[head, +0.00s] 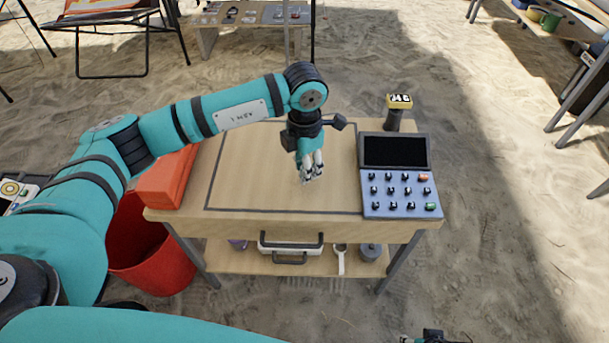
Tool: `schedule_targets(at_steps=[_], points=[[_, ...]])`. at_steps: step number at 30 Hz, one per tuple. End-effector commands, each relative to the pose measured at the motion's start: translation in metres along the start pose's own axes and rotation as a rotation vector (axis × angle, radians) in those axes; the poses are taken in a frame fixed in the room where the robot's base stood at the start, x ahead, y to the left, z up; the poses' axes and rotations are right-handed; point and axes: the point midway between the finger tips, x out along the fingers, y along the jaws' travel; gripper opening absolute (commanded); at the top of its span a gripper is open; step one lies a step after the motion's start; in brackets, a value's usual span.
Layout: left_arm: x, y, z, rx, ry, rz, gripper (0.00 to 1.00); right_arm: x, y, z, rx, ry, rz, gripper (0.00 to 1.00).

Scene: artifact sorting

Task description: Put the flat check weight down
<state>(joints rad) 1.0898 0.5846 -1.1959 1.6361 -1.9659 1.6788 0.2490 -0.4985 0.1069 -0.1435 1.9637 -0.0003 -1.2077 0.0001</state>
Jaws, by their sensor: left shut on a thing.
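My left gripper (311,176) points down over the wooden bench top (250,165), inside the dark outlined rectangle and right of its middle. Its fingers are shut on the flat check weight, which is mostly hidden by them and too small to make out. I cannot tell whether the weight touches the bench top. My right gripper's fingers are not in view; only a small dark and teal part shows at the bottom edge.
A blue keypad with a dark screen (395,152) lies right of the rectangle. A small yellow display on a post (399,102) stands behind it. An orange box (166,180) sits at the left, above a red bin (150,250). The outlined area around my gripper is clear.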

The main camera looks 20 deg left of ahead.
Motion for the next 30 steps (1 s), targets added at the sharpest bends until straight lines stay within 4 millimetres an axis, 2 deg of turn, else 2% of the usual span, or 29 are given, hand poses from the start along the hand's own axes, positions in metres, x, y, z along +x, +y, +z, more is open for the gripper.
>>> schedule_targets(at_steps=[1, 5, 20, 21, 25, 30], points=[[0.013, -0.002, -0.002, 0.002, 0.007, -0.003, 0.0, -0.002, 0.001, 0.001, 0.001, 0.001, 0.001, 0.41], [0.03, -0.002, -0.002, 0.002, 0.006, -0.003, 0.0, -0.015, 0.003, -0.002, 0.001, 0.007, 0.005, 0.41], [0.035, -0.002, -0.002, 0.002, 0.004, -0.002, 0.0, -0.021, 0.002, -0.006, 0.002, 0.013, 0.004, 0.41], [0.034, -0.002, -0.002, 0.002, 0.004, -0.002, 0.32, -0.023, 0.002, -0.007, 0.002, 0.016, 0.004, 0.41], [0.034, -0.002, -0.002, 0.002, 0.005, -0.002, 0.49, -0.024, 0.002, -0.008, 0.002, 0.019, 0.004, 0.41], [0.034, -0.002, -0.002, 0.002, 0.005, -0.002, 0.5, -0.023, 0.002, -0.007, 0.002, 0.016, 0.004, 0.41]])
